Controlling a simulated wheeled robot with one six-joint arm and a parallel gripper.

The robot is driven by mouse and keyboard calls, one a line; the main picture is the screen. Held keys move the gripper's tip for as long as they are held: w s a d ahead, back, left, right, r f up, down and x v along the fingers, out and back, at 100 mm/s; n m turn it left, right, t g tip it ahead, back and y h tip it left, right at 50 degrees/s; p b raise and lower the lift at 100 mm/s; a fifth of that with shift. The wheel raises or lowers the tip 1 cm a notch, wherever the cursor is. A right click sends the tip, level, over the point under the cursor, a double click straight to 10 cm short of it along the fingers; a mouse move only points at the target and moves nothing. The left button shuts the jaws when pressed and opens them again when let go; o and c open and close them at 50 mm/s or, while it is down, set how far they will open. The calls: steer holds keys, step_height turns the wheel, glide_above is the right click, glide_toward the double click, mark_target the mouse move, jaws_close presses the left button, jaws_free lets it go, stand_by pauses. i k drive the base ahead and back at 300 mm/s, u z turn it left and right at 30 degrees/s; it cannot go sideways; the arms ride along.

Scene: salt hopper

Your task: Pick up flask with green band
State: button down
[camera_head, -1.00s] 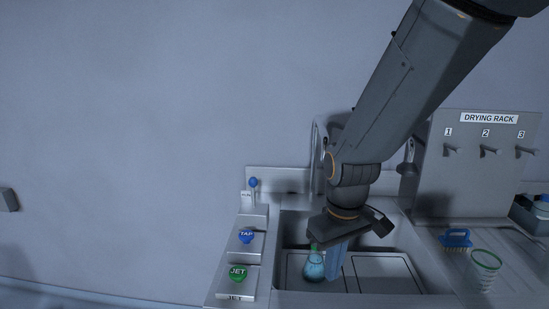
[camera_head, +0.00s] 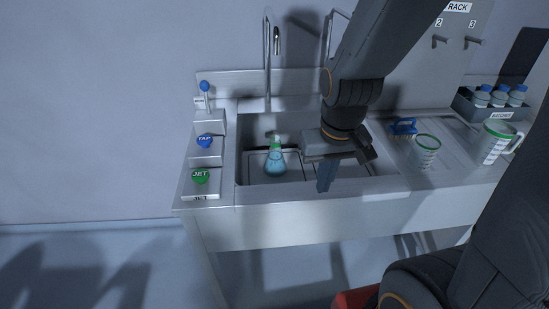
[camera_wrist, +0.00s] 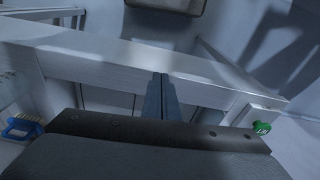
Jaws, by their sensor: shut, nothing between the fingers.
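The flask with green band (camera_head: 275,161) stands upright in the sink (camera_head: 256,182), left of centre. It has a blue lower body and a green neck. My gripper (camera_head: 324,186) points down to the right of the flask and nearer the sink's front edge, apart from it. The fingers are shut together with nothing between them. In the wrist view the closed fingers (camera_wrist: 161,88) show over the sink's front rim, and the flask is not in view there.
TAP (camera_head: 205,141) and JET (camera_head: 200,176) buttons sit left of the sink. A tall faucet (camera_head: 267,60) stands behind it. On the right are a blue brush (camera_head: 403,126), a green-rimmed beaker (camera_head: 425,151), a jug (camera_head: 497,144) and a rack of bottles (camera_head: 490,106).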

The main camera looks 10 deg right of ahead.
mark_target(274, 166)
steer(key=z, duration=1.65)
steer(key=k, duration=0.95)
steer(key=u, duration=1)
steer(key=i, duration=1)
steer(key=z, duration=0.05)
